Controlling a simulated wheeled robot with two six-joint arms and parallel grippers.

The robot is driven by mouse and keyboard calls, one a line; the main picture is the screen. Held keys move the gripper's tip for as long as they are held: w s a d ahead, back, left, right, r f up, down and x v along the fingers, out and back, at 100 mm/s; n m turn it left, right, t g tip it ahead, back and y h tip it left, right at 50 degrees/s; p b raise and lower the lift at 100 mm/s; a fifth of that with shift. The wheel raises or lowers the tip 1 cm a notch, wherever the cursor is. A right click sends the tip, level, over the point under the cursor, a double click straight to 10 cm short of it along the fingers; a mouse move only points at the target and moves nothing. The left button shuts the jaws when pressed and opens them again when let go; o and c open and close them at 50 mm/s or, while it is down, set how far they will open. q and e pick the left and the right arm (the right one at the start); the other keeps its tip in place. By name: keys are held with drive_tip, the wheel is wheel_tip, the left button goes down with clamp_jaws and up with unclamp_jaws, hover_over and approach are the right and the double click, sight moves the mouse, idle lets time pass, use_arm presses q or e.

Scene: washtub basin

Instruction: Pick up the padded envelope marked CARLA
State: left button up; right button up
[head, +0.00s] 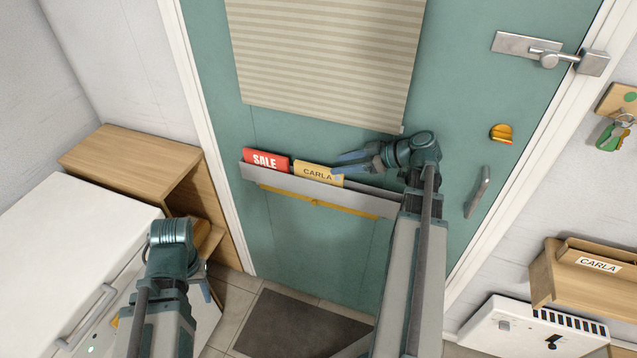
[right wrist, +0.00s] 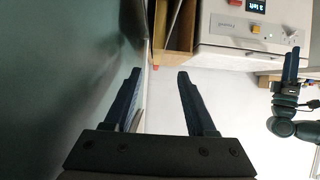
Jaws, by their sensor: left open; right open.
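The padded envelope marked CARLA (head: 317,174) is tan and stands upright in a grey holder (head: 262,176) on the teal door, its lower part hidden by the holder's front. A red SALE leaflet (head: 265,160) stands left of it. My right gripper (head: 338,165) is open at the envelope's right end, fingers pointing left along the door. In the right wrist view its two fingers (right wrist: 156,76) are spread; a pale strip shows by the left finger, and I cannot tell if it is the envelope. My left gripper (head: 205,290) hangs low at left, away from the holder.
A white appliance (head: 75,230) and a wooden shelf unit (head: 135,150) stand at left. A wooden box labelled CARLA (head: 575,275) is on the right wall above a white unit (head: 520,325). The door has a handle (head: 478,190) and a blind (head: 325,50).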

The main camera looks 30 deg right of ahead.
sight(313, 170)
drive_tip(key=b+x, duration=0.2)
drive_tip(key=x, duration=0.3)
drive_tip(key=shift+f, duration=0.25)
drive_tip(key=shift+w+a+f, duration=0.2)
drive_tip(key=shift+w+a, duration=0.25)
drive_tip(key=b+x, duration=0.1)
drive_tip(key=x, duration=0.1)
drive_tip(key=b+x, duration=0.2)
drive_tip(key=shift+w+d+f, duration=0.2)
drive_tip(key=shift+f, duration=0.05)
drive_tip(key=shift+w+a+f, duration=0.15)
drive_tip(key=shift+w+a, duration=0.2)
drive_tip(key=shift+c, duration=0.2)
clamp_jaws()
